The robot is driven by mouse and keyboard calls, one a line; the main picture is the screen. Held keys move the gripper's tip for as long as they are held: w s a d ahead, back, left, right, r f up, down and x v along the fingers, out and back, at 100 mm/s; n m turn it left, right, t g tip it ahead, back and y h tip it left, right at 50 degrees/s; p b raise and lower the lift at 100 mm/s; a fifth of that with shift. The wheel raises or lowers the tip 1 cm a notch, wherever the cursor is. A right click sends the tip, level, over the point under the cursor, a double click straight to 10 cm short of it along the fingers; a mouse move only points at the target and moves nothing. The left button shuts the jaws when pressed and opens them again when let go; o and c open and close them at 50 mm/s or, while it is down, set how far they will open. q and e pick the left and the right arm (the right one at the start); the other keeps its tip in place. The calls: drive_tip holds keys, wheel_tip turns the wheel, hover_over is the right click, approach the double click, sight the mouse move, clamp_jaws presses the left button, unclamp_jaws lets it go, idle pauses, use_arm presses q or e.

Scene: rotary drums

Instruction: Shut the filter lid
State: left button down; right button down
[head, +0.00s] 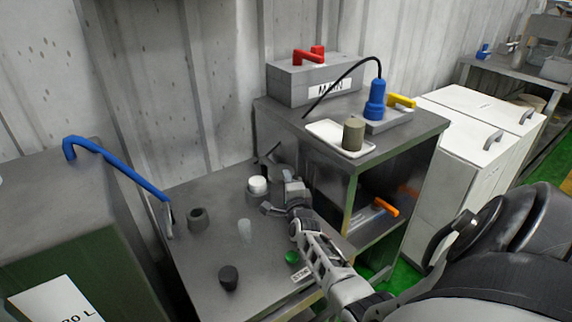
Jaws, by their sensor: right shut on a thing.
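The filter (257,191) is a grey round housing with a white top, standing on the low grey table near the wall. A grey round piece, which looks like the filter lid (281,171), shows at its right and is partly covered by my gripper. My right gripper (279,197) reaches in from the lower right, beside the filter. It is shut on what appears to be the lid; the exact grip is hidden. My left gripper is out of view.
The low table (200,270) also bears a grey cup (198,219), a clear piece (245,231), a dark knob (228,278) and a green button (292,257). A shelf unit (405,142) stands close on the right. A blue bar (118,167) is at left.

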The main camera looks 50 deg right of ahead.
sight(277, 180)
drive_tip(key=shift+w+a+r+m+g+h, duration=0.15)
drive_tip(key=shift+a+r+m+g+h, duration=0.1)
drive_tip(key=shift+a+m+h, duration=0.15)
drive_tip(key=shift+w+a+r+m+g+h, duration=0.15)
drive_tip(key=shift+a+m+g+h, duration=0.15)
drive_tip(key=shift+m+h, duration=0.15)
drive_tip(key=shift+w+a+f+m+g+h, duration=0.15)
drive_tip(key=shift+w+a+m+g+h, duration=0.15)
drive_tip(key=shift+a+m+g+h, duration=0.6)
drive_tip(key=shift+h, duration=0.25)
drive_tip(key=shift+n, duration=0.25)
drive_tip(key=c, duration=1.4)
unclamp_jaws()
drive_tip(key=shift+o, duration=0.2)
drive_tip(key=shift+f, duration=0.15)
